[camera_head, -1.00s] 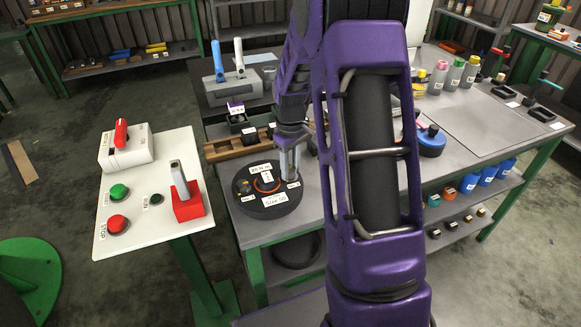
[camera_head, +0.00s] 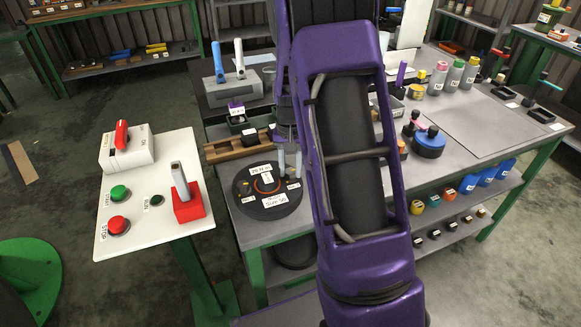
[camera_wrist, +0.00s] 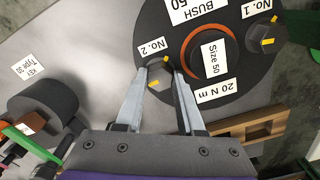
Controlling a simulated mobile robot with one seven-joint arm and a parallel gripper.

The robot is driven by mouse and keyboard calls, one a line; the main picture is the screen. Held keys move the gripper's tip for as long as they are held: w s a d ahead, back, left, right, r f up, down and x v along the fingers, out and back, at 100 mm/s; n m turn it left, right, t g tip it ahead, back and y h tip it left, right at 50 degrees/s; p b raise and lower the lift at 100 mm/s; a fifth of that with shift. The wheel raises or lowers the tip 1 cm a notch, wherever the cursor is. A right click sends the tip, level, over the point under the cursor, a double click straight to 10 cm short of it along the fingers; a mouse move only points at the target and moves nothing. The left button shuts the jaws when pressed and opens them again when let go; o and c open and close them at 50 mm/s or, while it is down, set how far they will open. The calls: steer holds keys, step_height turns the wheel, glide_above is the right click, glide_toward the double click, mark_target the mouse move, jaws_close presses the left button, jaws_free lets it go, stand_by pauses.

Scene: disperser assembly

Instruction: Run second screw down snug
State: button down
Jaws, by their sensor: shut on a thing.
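The dark round disperser disc (camera_head: 262,208) lies flat on the bench in the head view, with an orange ring (camera_wrist: 233,44) around its "Size 50" middle. Its labels read "20 N m", "BUSH 50", "No. 1" and "No. 2". In the wrist view my gripper (camera_wrist: 167,66) points down at the disc, its fingertips shut on the second screw (camera_wrist: 158,75) beside the "No. 2" label. That screw's grey head has a yellow mark. The first screw (camera_wrist: 262,45), also yellow-marked, sits at "No. 1". How far the second screw is seated cannot be told. My gripper (camera_head: 290,160) also shows in the head view.
A wooden holder (camera_head: 225,150) lies just behind the disc. A white panel (camera_head: 150,225) with buttons and a red-based lever (camera_head: 187,207) stands left. A blue round part (camera_head: 428,145) is right of my arm.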

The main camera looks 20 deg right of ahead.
mark_target(290, 171)
steer(key=shift+m, duration=1.2)
steer(key=c, duration=0.5)
jaws_free()
step_height(290, 171, up, 18)
steer(key=shift+f+p, duration=0.25)
steer(key=shift+p, duration=0.5)
steer(key=shift+r, duration=0.1)
